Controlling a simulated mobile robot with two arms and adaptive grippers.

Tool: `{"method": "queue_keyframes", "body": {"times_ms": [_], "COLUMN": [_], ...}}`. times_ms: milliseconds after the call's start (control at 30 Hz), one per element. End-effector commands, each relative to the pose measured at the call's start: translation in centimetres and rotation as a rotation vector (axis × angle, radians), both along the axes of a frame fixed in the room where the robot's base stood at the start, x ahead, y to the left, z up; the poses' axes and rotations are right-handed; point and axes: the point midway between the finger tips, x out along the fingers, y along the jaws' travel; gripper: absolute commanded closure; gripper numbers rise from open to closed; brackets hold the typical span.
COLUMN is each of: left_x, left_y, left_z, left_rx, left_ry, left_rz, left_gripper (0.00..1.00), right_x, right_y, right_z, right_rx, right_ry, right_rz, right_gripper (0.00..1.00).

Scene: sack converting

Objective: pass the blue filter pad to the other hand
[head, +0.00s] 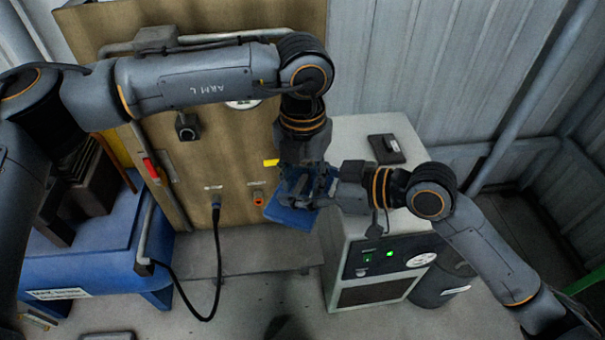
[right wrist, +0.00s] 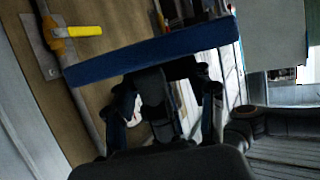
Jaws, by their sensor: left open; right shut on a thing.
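The blue filter pad (head: 290,214) is a flat slab held in the air in the middle of the head view, in front of the brown panel. In the right wrist view the pad (right wrist: 150,50) runs across the top, seen edge-on. My right gripper (head: 322,190) comes in from the right and is shut on the pad. My left gripper (head: 300,180) points down from above, right at the pad, and is open. The two grippers overlap in the head view, so the exact gap between the left fingers and the pad is hidden.
A grey-white cabinet (head: 365,145) with green lights stands just right of the pad, with a small black device (head: 385,149) on top. A blue bench (head: 85,255) is at the left. A black cable (head: 217,260) hangs from the brown panel (head: 215,165). A dark bin (head: 440,285) stands beside the cabinet.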

Motion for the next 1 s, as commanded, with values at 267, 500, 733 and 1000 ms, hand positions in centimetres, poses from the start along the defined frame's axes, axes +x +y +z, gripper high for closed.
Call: {"method": "queue_keyframes", "body": {"times_ms": [267,500,733,1000], "left_x": [0.0,-0.1,0.0,0.0], "left_y": [0.0,-0.1,0.0,0.0], "left_z": [0.0,0.1,0.1,0.1], "left_rx": [0.000,-0.003,-0.001,0.000], "left_ry": [0.000,0.001,0.000,0.000], "left_rz": [0.000,-0.003,-0.001,0.000], "left_gripper": [0.99,1.00,1.00,1.00], "right_x": [0.0,0.0,0.0,-0.4], "right_y": [0.0,0.0,0.0,-1.0], "right_z": [0.0,0.0,0.0,0.4], "right_rx": [0.000,0.001,0.000,-0.001], "right_ry": [0.000,0.000,0.000,0.000], "right_rz": [0.000,0.001,0.000,-0.002], "right_gripper": [0.67,0.23,0.19,0.19]}}
